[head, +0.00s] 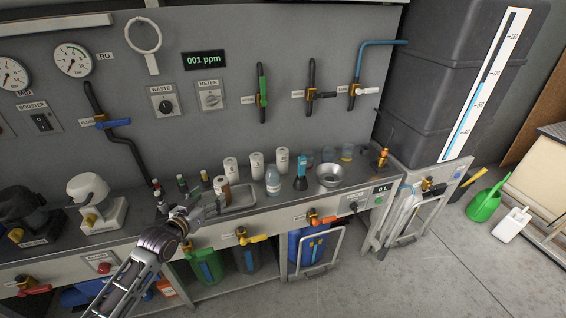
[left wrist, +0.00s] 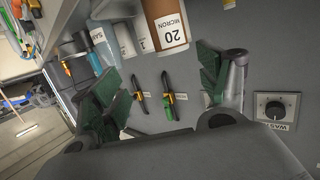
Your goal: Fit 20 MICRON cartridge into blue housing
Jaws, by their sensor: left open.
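My right gripper is not in view.
Three white cartridges (head: 257,163) stand behind a shallow metal tray (head: 241,197). Valve handles (head: 252,238) project from the bench front.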

